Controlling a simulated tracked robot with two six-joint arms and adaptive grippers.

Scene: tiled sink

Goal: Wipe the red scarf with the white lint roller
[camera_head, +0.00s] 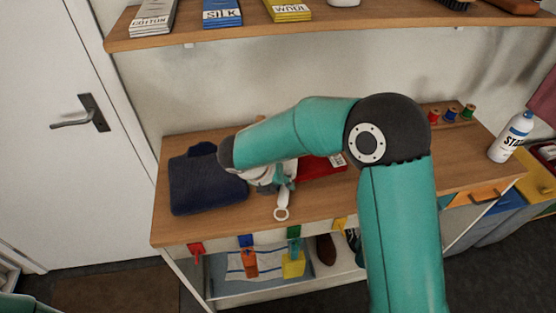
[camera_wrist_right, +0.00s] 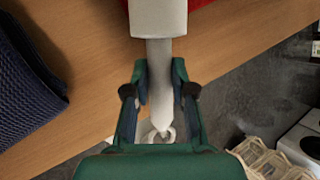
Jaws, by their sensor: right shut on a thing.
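The white lint roller (camera_wrist_right: 158,18) is in my right gripper (camera_wrist_right: 160,82), whose two fingers close on its handle in the right wrist view. The roller's head points away from the gripper, toward the top of that view. In the head view the looped end of the lint roller (camera_head: 281,213) hangs near the table's front edge, below my right gripper (camera_head: 282,178). The red scarf (camera_head: 318,167) lies on the table just right of the gripper, partly hidden by my right arm. A strip of the scarf (camera_wrist_right: 203,3) shows at the top of the wrist view, close to the roller's head; contact is unclear.
A folded dark blue knit (camera_head: 205,183) lies left of the gripper on the wooden table (camera_head: 340,205). Thread spools (camera_head: 452,114) and a white spray can (camera_head: 510,137) stand at the right. Coloured clips (camera_head: 294,232) line the front edge. A shelf (camera_head: 350,22) runs above.

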